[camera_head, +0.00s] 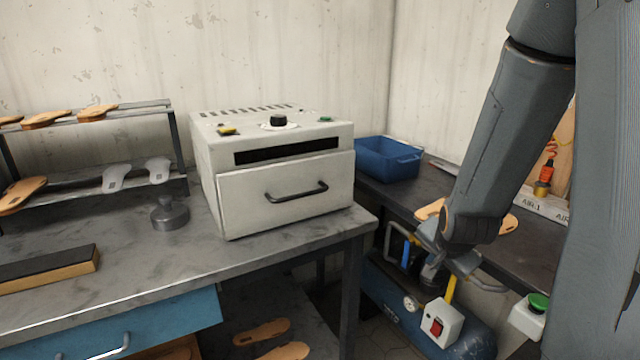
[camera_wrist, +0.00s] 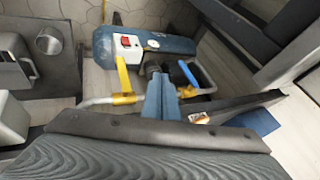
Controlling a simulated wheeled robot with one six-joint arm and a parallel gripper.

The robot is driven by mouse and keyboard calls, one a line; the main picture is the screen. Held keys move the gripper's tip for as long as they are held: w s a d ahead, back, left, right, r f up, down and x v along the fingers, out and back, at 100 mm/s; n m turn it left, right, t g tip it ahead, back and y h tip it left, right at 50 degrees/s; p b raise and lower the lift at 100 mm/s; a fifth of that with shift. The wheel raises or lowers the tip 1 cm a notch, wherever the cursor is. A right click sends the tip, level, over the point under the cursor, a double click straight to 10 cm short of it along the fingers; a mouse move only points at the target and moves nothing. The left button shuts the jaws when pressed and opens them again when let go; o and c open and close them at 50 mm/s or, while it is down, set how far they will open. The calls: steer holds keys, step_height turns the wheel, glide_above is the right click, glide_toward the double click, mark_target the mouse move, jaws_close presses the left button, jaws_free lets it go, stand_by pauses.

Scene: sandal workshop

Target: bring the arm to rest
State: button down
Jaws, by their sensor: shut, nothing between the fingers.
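My arm comes down from the upper right in the head view. My gripper (camera_head: 431,270) hangs low, pointing down over the blue air compressor (camera_head: 475,335), and is shut and empty. Whether it touches the compressor's pipes I cannot tell. In the wrist view the compressor (camera_wrist: 180,45) lies ahead, with its red switch on a white box (camera_wrist: 128,43), a yellow lever (camera_wrist: 123,73) and a blue lever (camera_wrist: 188,73).
A white oven (camera_head: 285,190) with a closed front stands on the grey bench (camera_head: 230,250). A blue bin (camera_head: 388,160) sits on the dark side bench (camera_head: 430,185), close behind my arm. A rack (camera_head: 75,182) with soles stands left. A green button box (camera_head: 530,315) is near the lower right.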

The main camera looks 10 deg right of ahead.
steer(key=s+a+r+n+g+y, duration=0.2)
steer(key=s+a+n+g, duration=0.4)
steer(key=s+a+n, duration=0.6)
steer(key=s+a+r, duration=0.1)
steer(key=s+a, duration=0.2)
steer(key=s, duration=0.2)
steer(key=shift+a+g, duration=0.3)
steer(key=shift+r, duration=0.1)
